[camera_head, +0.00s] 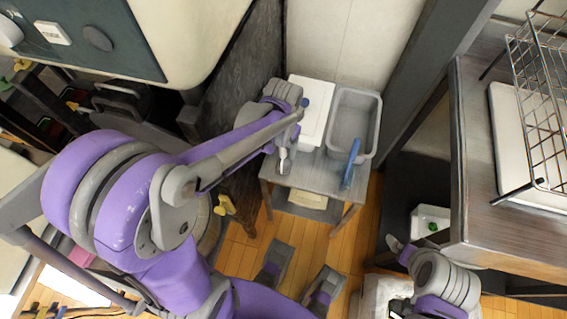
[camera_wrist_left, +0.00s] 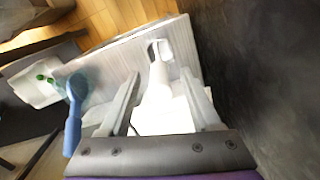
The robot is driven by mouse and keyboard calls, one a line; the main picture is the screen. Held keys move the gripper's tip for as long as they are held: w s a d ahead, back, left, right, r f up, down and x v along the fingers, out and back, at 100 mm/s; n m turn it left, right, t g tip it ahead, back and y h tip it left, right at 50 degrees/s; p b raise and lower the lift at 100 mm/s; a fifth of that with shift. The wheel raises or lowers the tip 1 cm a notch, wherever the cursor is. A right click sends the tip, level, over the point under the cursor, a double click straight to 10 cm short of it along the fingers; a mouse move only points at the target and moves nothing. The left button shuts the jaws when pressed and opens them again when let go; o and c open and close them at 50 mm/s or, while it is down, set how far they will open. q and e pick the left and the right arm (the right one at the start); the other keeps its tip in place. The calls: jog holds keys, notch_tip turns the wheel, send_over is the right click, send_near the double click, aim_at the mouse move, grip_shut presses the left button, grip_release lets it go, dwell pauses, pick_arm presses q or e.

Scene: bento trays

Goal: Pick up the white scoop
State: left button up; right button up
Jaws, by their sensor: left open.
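The white scoop (camera_head: 283,160) lies on the small grey table, at the left of its near part. In the left wrist view the scoop (camera_wrist_left: 160,66) shows between the fingers, with its squarish loop end beyond the fingertips. My left gripper (camera_wrist_left: 162,76) is open, with one finger on each side of the scoop; whether they touch it I cannot tell. In the head view my left gripper (camera_head: 282,140) is over the table's left side, partly hidden by my arm. My right gripper (camera_head: 398,252) is at the lower right, far from the scoop; its jaws are unclear.
A white box (camera_head: 322,90) and a grey bin (camera_head: 369,150) stand on the small table (camera_head: 312,178). A blue tool (camera_head: 350,163) leans by the bin. A dark wall (camera_wrist_left: 270,80) is close on the right in the wrist view. A counter with a wire rack (camera_head: 540,100) stands at right.

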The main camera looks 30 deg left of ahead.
pick_arm(q)
jog(key=shift+w+f, duration=0.1)
jog(key=shift+f, duration=0.8)
jog(key=shift+c, duration=0.3)
grip_shut()
dwell(0.4)
